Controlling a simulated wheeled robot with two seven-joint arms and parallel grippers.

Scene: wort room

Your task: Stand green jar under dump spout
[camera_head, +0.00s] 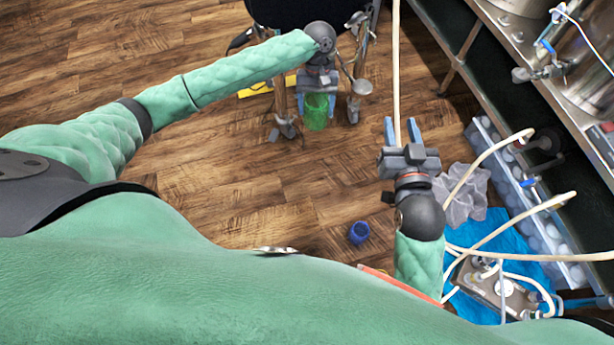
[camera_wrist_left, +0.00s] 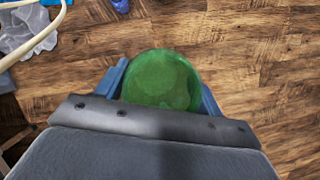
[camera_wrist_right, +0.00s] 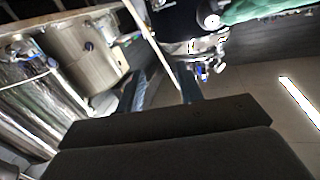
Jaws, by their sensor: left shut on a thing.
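The green jar (camera_head: 316,112) is at the top middle of the head view, beside the metal legs of a black-bodied stand. My left gripper (camera_head: 318,92) is shut on it. In the left wrist view the round green jar (camera_wrist_left: 160,79) sits between the two blue fingers. I cannot tell whether its base touches the floor. A black vessel (camera_head: 305,12) with metal fittings is above it, cut off by the frame; I cannot make out the dump spout for certain. My right gripper (camera_head: 402,130) is open and empty, right of the jar; its fingers (camera_wrist_right: 163,92) show apart in the right wrist view.
A small grey cup-like part (camera_head: 362,87) is right of the jar. A pale hose (camera_head: 396,60) hangs near my right gripper. A blue cup (camera_head: 359,233) stands on the wooden floor. Steel benches, hoses and a blue mat (camera_head: 490,225) fill the right.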

